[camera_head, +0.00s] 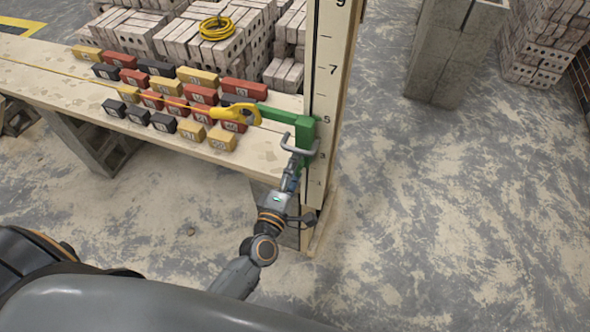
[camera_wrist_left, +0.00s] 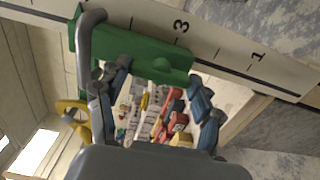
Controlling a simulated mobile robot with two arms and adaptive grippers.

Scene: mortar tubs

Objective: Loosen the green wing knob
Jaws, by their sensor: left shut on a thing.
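A green holder (camera_head: 305,130) sits against the tall marked post, and its green arm reaches left over the board. It also shows in the wrist view (camera_wrist_left: 135,52). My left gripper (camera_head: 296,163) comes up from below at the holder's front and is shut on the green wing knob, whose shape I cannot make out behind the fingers. In the wrist view the two blue fingers stand on either side of a gap at the green part. A grey bent bar (camera_head: 318,153) sits at the gripper's tip. My right gripper is not in view.
A yellow hook (camera_head: 236,115) with a yellow line hangs on the green arm. Numbered blocks (camera_head: 165,86) lie in rows on the pale board (camera_head: 60,75). The post (camera_head: 329,70) stands beside my gripper. Brick stacks and a concrete column (camera_head: 440,50) stand behind; the floor at right is clear.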

